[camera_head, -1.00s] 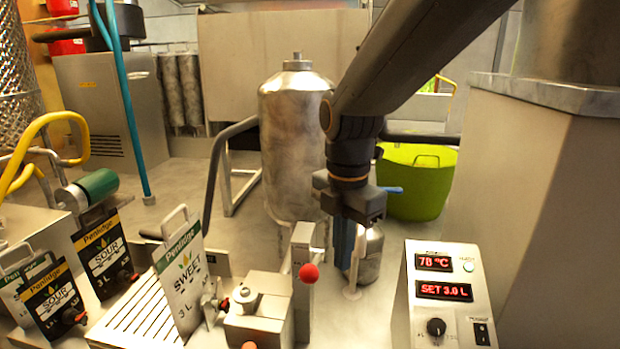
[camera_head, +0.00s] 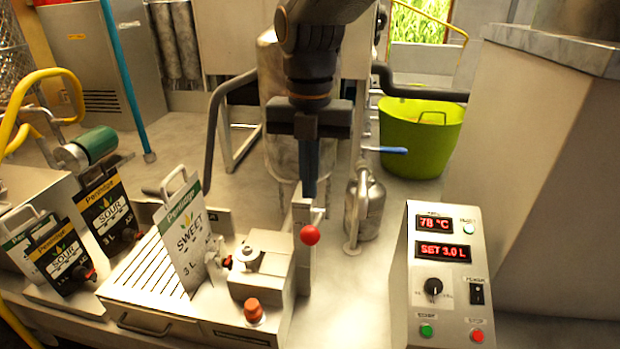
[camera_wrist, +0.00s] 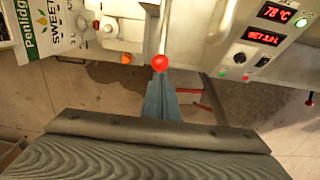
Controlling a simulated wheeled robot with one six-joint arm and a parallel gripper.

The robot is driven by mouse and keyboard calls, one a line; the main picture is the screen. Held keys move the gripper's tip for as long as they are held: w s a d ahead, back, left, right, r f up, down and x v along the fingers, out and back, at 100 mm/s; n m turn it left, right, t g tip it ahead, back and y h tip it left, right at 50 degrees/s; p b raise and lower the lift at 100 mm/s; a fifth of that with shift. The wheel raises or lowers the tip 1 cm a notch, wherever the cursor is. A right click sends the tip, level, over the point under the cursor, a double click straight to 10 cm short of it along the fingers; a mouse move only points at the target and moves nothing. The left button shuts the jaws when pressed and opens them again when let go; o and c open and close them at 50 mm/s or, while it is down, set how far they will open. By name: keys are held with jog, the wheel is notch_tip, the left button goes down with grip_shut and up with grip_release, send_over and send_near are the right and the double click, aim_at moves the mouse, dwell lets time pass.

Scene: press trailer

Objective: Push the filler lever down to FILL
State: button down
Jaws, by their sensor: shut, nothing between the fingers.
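The filler lever has a red ball knob (camera_head: 310,235) and stands at the right side of the grey filler block (camera_head: 262,262). My gripper (camera_head: 308,192) is shut and empty, pointing down just above and behind the knob in the head view. In the wrist view the red knob (camera_wrist: 160,63) shows right at the tips of my blue fingers (camera_wrist: 160,95); I cannot tell whether they touch. The white SWEET pouch (camera_head: 183,238) stands upright at the filler's left, with its spout near the block. No FILL marking is readable.
A control box (camera_head: 440,275) with red displays reading 78 °C and SET 3.0 L stands to the right. A small metal canister (camera_head: 368,210) is behind the lever. Black SOUR pouches (camera_head: 110,212) stand at left. A green tub (camera_head: 420,135) is at the back.

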aim_at(309, 232)
jog(key=shift+f+b, duration=3.45)
jog(key=shift+f, duration=0.6)
jog(key=shift+s+f+b, duration=0.25)
jog(key=shift+f+b, duration=0.25)
jog(key=shift+f, duration=0.2)
jog(key=shift+s+f+b, duration=0.25)
jog(key=shift+f+b, duration=0.25)
jog(key=shift+f, duration=0.2)
jog(key=shift+s+f+b, duration=0.15)
jog(key=shift+f+b, duration=0.35)
jog(key=shift+f, duration=0.55)
jog(key=shift+s+f+b, duration=0.15)
jog(key=shift+f+b, duration=0.3)
jog(key=shift+f, duration=0.55)
jog(key=shift+r, duration=0.2)
notch_tip(309, 232, up, 10)
jog(key=p, duration=0.8)
jog(key=shift+p, duration=0.35)
